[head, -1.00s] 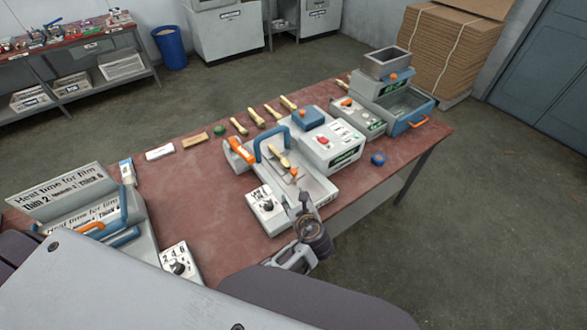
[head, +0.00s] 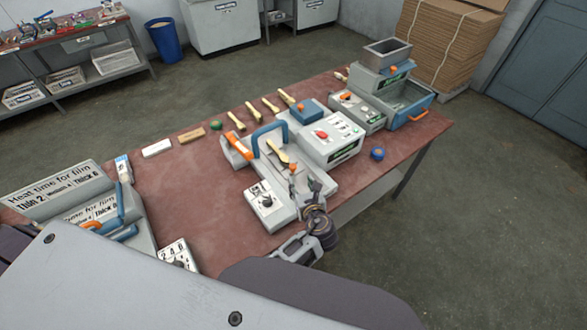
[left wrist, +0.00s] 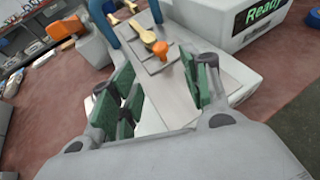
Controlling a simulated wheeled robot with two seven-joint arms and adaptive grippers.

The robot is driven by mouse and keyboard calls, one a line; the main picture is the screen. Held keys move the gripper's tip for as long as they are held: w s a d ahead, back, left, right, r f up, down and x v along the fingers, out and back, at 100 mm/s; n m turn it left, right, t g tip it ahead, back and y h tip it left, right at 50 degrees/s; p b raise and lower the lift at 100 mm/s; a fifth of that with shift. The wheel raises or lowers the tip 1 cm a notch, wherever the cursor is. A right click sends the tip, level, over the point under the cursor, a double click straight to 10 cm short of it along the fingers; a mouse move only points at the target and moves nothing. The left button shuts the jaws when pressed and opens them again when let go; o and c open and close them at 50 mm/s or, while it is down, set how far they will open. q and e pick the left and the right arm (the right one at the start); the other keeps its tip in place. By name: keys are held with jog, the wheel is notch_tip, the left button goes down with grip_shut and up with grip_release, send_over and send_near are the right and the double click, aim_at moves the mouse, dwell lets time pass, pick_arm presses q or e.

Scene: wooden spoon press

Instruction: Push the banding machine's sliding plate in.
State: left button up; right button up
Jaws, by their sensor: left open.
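The banding machine (head: 332,147) stands mid-table, a pale grey unit with a blue arch (head: 257,137). Its grey sliding plate (left wrist: 158,66) carries a wooden spoon (left wrist: 146,34) and has an orange knob (left wrist: 188,52) at the near end. The spoon lies under or beside the arch. My left gripper (head: 308,186) is just in front of the knob, above the machine's near bed. In the left wrist view its green-padded fingers (left wrist: 162,92) are open and empty, with the knob beyond them. Contact with the plate cannot be told. My right gripper is not in view.
A control box with a dial (head: 264,201) sits left of the bed. Several wooden spoons (head: 253,116) lie behind the machine. A blue roll (head: 377,153) lies to the right. A sealer (head: 130,222) stands at the left; bare table (head: 200,180) lies between.

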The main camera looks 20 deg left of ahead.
aim_at(293, 167)
pick_arm(q)
jog(key=shift+b+x, duration=0.9)
jog(key=shift+x, duration=0.6)
jog(key=shift+b+x, duration=3.5)
jog(key=shift+x, duration=0.5)
jog(key=shift+w+a+f+b, duration=0.3)
jog(key=shift+w+b, duration=0.15)
jog(key=shift+b, duration=0.05)
jog(key=shift+w+a+f+b, duration=0.1)
jog(key=shift+w+a+b, duration=0.05)
jog(key=shift+w+b, duration=0.2)
grip_shut()
